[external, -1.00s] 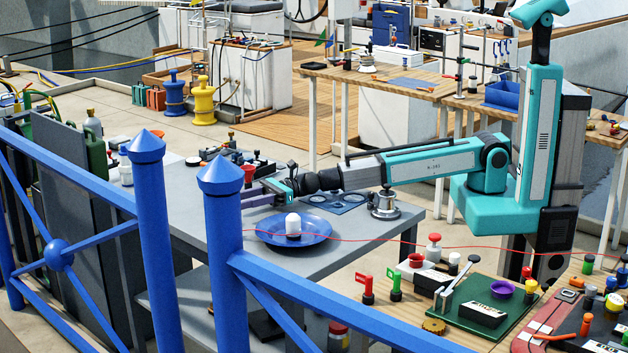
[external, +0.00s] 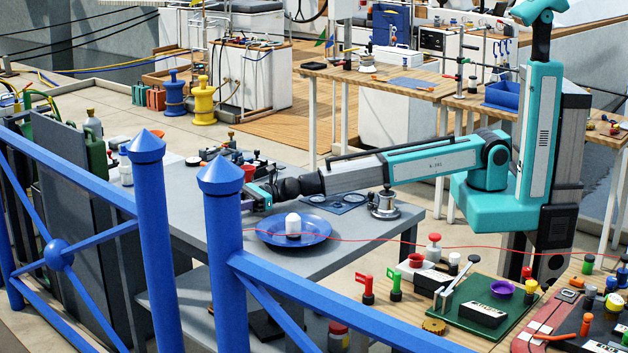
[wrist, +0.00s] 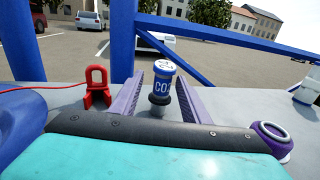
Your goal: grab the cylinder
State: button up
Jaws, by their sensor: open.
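A small blue and white cylinder marked CO2 (wrist: 162,84) stands upright in the middle of the wrist view, with a dark band near its base. The two purple fingers of my gripper (wrist: 160,100) are open, one on each side of it. I cannot tell whether it is fully between the fingertips, and no grip on it shows. In the external view my gripper (external: 250,203) is low over the grey table, beside the blue post, which partly hides it. I cannot make out the CO2 cylinder there.
A blue fence post (external: 221,260) stands in front of the table. A blue plate (external: 268,236) with a white-topped item (external: 293,224) lies right of my gripper. A red shackle-like piece (wrist: 96,90) stands left of the cylinder; a purple ringed item (wrist: 271,138) is at right.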

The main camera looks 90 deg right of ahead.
dwell(0.3)
jog(key=shift+p+x, duration=0.45)
jog(key=shift+x, duration=2.15)
jog(key=shift+d+f, duration=0.1)
jog(key=shift+f, duration=0.05)
grip_shut()
